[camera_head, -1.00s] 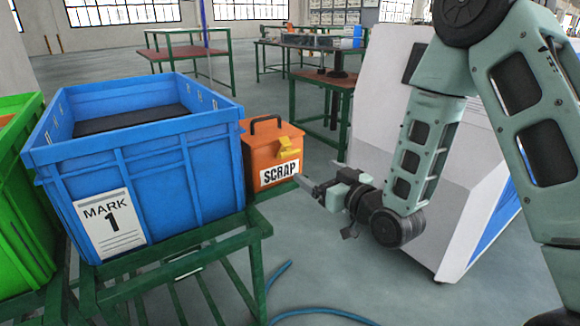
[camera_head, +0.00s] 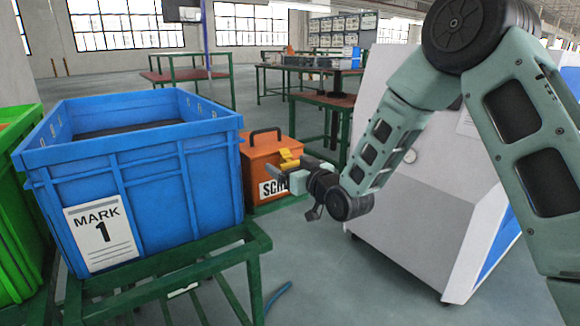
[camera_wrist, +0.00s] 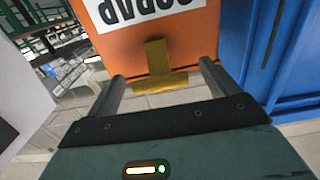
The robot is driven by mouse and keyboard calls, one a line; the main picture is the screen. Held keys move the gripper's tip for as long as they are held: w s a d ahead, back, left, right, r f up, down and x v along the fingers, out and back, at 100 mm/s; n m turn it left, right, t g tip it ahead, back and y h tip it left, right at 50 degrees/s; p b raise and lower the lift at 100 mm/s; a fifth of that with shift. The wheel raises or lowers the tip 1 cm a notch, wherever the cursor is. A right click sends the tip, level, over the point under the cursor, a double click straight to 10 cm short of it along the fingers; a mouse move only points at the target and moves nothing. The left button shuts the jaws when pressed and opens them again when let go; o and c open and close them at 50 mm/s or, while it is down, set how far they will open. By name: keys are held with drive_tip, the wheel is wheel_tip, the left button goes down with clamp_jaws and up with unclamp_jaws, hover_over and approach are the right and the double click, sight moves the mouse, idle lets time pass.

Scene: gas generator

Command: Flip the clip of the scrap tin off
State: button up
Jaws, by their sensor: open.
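The scrap tin (camera_head: 262,158) is an orange box with a black handle on top and a white SCRAP label, standing behind the table's right end beside the blue crate. Its yellow clip (camera_head: 289,160) is on the front near the lid. My gripper (camera_head: 277,170) is in front of the tin, covering part of the label. In the wrist view the tin (camera_wrist: 190,45) appears upside down, and the clip (camera_wrist: 158,68) lies between the two open fingers of my gripper (camera_wrist: 163,85). I cannot tell whether either finger touches the clip.
A blue crate (camera_head: 150,190) marked MARK 1 stands on the green-framed table (camera_head: 190,272), close left of the tin. A green crate (camera_head: 20,220) is at the far left. A white cabinet (camera_head: 410,215) stands right, behind my arm. Work tables are further back.

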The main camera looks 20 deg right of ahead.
drive_tip(key=shift+w, duration=0.15)
drive_tip(key=c, duration=0.9)
drive_tip(key=shift+f+b, duration=0.35)
drive_tip(key=shift+b, duration=0.5)
drive_tip(key=t+b, duration=0.1)
drive_tip(key=b, duration=0.1)
drive_tip(key=shift+f+b, duration=0.25)
drive_tip(key=shift+b, duration=0.1)
drive_tip(key=t+b, duration=0.1)
drive_tip(key=b, duration=0.2)
drive_tip(key=t+y+b, duration=0.1)
drive_tip(key=b, duration=0.3)
drive_tip(key=f+t+b, duration=0.1)
drive_tip(key=b, duration=0.2)
drive_tip(key=shift+s, duration=0.25)
drive_tip(key=shift+t+y+b, duration=0.3)
drive_tip(key=shift+t+b, duration=0.1)
drive_tip(key=shift+b, duration=0.05)
drive_tip(key=shift+r, duration=0.15)
